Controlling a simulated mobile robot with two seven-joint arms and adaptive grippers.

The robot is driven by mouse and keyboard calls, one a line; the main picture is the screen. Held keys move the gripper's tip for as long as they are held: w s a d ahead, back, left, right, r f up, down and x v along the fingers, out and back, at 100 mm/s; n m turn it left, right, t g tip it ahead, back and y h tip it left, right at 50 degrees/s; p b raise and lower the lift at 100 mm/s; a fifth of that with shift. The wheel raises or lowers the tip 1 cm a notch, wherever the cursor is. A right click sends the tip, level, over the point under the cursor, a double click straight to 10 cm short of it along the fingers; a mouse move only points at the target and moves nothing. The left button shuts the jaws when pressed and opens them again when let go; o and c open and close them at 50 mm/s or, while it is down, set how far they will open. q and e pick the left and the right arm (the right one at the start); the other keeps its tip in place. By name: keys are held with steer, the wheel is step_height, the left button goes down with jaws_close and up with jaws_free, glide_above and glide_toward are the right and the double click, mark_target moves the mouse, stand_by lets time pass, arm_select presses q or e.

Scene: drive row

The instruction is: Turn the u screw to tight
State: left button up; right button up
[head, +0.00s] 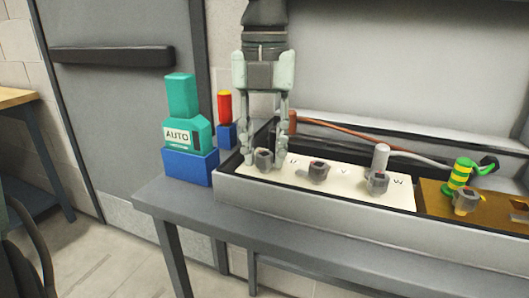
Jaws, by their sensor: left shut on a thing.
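The u screw (263,160) is a grey knob-like head at the left end of the cream terminal plate (345,193), left of a small letter that looks like U. My left gripper (265,161) comes down from above with its fingers either side of this screw and is shut on it. The fingers hide part of the screw, and I cannot tell how far it is turned. My right gripper is not in view.
The v screw (318,170) and w screw (378,183) stand to the right in the grey box (300,205). Cables run behind; a yellow-green lead (460,176) is right.

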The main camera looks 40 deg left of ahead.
arm_select(q)
steer(key=shift+m, duration=0.9)
steer(key=m, duration=0.2)
steer(key=shift+m+b, duration=0.4)
steer(key=m, duration=0.2)
steer(key=shift+m, duration=1.7)
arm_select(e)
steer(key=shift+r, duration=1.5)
arm_select(q)
steer(key=o, duration=1)
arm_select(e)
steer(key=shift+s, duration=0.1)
